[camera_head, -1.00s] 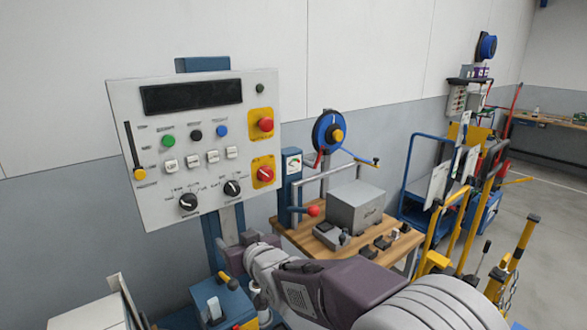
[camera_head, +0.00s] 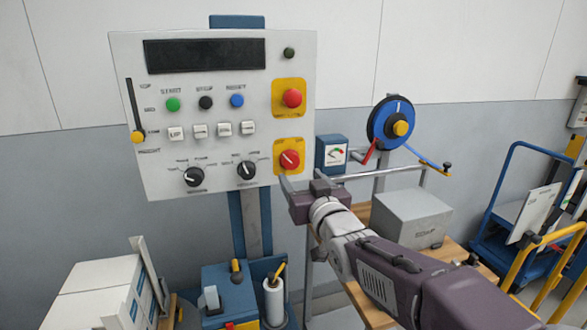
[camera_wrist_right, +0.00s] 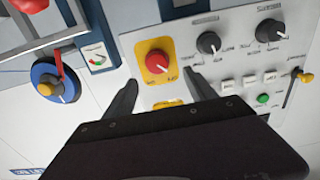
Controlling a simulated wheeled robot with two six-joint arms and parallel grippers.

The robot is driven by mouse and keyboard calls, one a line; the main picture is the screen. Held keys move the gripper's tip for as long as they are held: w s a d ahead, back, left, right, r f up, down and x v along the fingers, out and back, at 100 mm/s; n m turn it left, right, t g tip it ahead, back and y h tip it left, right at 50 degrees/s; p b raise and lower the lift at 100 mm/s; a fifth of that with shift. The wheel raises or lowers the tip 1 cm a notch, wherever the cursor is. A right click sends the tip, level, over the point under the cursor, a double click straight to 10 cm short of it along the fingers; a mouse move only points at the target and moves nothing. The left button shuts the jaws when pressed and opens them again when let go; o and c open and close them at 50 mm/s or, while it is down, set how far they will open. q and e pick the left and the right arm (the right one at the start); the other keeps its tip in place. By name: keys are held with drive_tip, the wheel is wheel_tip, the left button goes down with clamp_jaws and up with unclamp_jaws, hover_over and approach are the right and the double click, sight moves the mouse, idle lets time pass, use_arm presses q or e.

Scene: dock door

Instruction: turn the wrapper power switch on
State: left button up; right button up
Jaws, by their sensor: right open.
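The wrapper power switch is a red rotary knob (camera_head: 289,160) on a yellow plate at the lower right of the grey control panel (camera_head: 215,185). A white line across the knob is tilted. In the right wrist view the red knob (camera_wrist_right: 158,60) shows upside down, beyond and between the two fingers. My right gripper (camera_head: 302,180) is open and empty, just below the knob in the head view. The fingertips (camera_wrist_right: 162,80) look apart from the knob; the exact gap is hard to tell. My left gripper is not in view.
A red mushroom button (camera_head: 292,98) on a yellow plate sits above the switch. Two black selector knobs (camera_head: 246,171) are left of it. A gauge box (camera_head: 333,155) and blue reel (camera_head: 391,124) stand at right. A grey box (camera_head: 411,218) rests on the bench.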

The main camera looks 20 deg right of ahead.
sight(292, 163)
drive_tip(key=w+p, duration=0.1)
drive_tip(key=w, duration=0.7)
drive_tip(key=shift+w+d, duration=0.1)
drive_tip(key=shift+w, duration=0.2)
drive_tip(key=shift+w+d, duration=0.1)
drive_tip(key=shift+w, duration=0.25)
drive_tip(key=c, duration=1.4)
